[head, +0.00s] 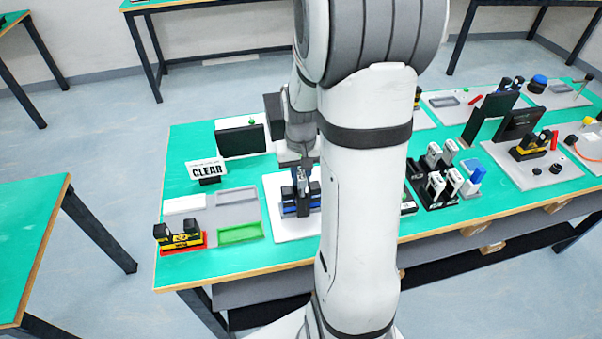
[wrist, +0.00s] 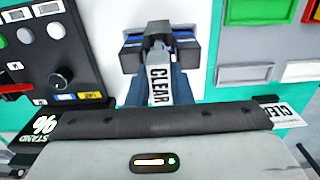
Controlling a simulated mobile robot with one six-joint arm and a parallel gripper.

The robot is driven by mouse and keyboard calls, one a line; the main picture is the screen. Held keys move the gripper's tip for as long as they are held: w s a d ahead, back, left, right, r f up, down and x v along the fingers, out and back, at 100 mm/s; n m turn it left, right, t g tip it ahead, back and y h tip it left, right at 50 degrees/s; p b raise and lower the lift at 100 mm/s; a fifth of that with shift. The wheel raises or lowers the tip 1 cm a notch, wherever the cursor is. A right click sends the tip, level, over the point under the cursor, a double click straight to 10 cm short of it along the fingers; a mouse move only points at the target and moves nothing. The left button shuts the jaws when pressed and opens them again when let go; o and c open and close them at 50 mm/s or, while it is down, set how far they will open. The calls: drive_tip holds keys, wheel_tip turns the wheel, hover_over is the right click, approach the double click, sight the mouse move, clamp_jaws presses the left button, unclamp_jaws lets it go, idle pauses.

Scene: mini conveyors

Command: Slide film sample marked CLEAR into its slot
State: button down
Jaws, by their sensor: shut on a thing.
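The film sample marked CLEAR is a pale strip with black lettering (wrist: 159,84), upright in the wrist view. My gripper (wrist: 158,62) is shut on it, and its fingers sit on either side. In the head view my gripper (head: 301,168) points down over a blue and black holder (head: 289,209) on a white board (head: 283,232). The holder also shows in the wrist view (wrist: 131,42), directly at the sample's far end. The slot is hidden by the fingers and sample, so I cannot tell how deep the sample sits.
A CLEAR sign (head: 207,170) stands to the left, near grey and green trays (head: 240,233). A red tray (head: 189,247) holds yellow and black pieces. A black rack (head: 437,203) with several white samples stands to the right, past my arm. A dark control panel (wrist: 62,45) is at left.

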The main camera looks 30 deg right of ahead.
drive_tip(key=shift+f+b, duration=0.4)
drive_tip(key=shift+f, duration=0.15)
drive_tip(key=c, duration=1.2)
unclamp_jaws()
drive_tip(key=shift+r, duration=0.1)
wheel_tip(320, 180, up, 8)
drive_tip(key=shift+f, duration=0.15)
